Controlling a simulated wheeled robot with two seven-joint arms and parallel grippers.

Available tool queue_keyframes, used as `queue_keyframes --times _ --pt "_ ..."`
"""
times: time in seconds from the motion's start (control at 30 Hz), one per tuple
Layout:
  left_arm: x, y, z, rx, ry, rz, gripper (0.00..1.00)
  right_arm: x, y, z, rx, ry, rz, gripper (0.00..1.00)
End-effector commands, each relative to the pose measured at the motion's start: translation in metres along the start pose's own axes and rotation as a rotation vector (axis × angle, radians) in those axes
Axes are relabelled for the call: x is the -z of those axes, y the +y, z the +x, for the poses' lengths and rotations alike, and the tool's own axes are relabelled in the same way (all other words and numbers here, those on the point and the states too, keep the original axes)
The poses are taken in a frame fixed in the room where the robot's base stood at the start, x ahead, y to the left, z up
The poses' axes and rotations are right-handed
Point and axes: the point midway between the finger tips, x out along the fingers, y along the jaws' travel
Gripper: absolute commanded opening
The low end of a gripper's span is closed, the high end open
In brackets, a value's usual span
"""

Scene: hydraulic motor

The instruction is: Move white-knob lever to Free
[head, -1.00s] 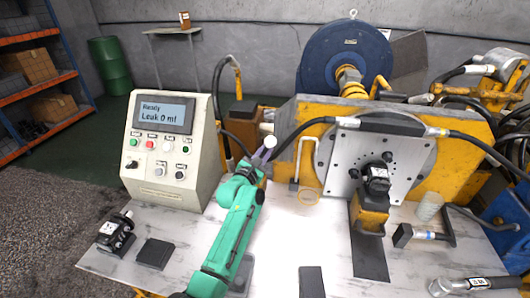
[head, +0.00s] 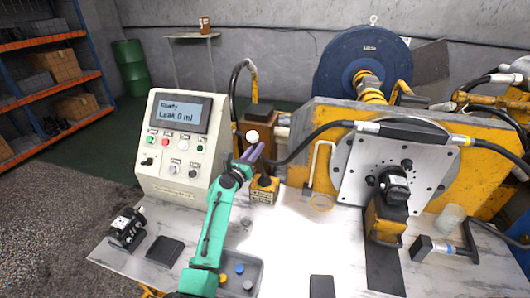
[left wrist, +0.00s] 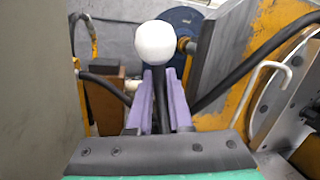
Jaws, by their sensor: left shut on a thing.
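The white-knob lever's round white knob (head: 252,136) stands up behind the work table, to the right of the control box. It also shows large in the left wrist view (left wrist: 153,42), with the black rod (left wrist: 161,85) below it. My left gripper (head: 251,154) has purple fingers shut on the rod just under the knob. In the left wrist view the two fingers (left wrist: 160,95) lie on either side of the rod. A yellow block (head: 263,190) is near the lever's foot; its label is unreadable, and the lever's lower end is hidden. My right gripper is out of view.
The control box (head: 155,182) reads "Ready, Leak 0 ml" and stands close left of my gripper. A black hose (head: 300,150) passes just right of it. The yellow stand (head: 330,125) with the motor plate is further right. A grey tray (head: 256,283) lies in front.

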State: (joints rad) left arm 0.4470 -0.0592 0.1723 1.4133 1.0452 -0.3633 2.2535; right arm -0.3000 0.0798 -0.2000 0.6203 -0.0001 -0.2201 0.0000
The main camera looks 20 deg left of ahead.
Motion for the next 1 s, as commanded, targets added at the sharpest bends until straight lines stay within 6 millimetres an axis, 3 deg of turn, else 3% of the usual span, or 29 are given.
queue_keyframes --times 0.3,0.83,0.87,0.93,1.0 --pt "0.003 0.020 -0.004 -0.012 -0.025 -0.141 0.00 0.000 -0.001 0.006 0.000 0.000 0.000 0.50" --pt "0.004 0.024 -0.005 -0.016 -0.030 -0.173 0.00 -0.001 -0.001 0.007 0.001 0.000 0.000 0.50" --pt "0.004 0.024 -0.005 -0.016 -0.030 -0.173 0.22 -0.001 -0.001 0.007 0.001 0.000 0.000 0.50" --pt "0.004 0.024 -0.005 -0.016 -0.030 -0.173 0.48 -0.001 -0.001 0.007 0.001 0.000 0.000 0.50" --pt "0.004 0.024 -0.005 -0.015 -0.031 -0.172 0.48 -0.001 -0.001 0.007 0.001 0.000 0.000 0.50"
